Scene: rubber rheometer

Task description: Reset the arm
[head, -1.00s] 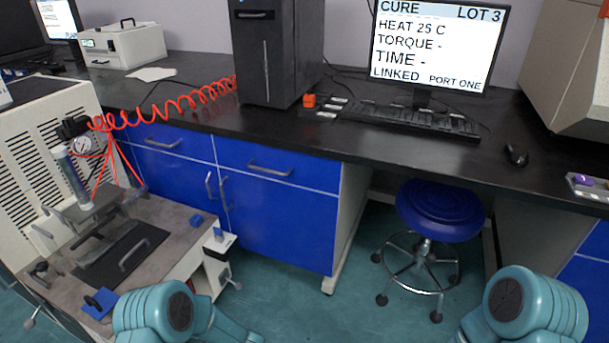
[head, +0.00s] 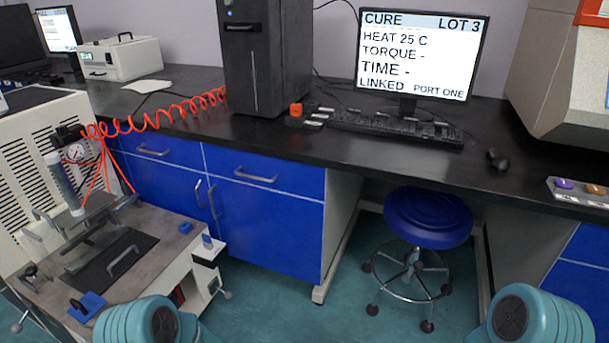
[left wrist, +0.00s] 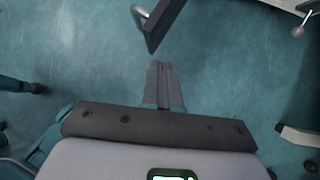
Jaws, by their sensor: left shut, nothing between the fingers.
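My left gripper (left wrist: 163,84) shows in the left wrist view. Its fingers are together with nothing between them, above the teal floor. In the head view only rounded teal parts of my two arms show at the bottom left and bottom right; neither gripper is in that view. A monitor (head: 415,55) on the bench reads CURE, LOT 3, HEAT 25 C, TORQUE -, TIME -, LINKED PORT ONE.
A black bench (head: 400,148) with blue cabinets (head: 262,215) runs across the back. A low machine table (head: 160,232) with a press stands at left, joined to a red coiled hose (head: 165,108). A blue stool (head: 428,217) stands under the bench. Teal floor (head: 265,315) is clear in front.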

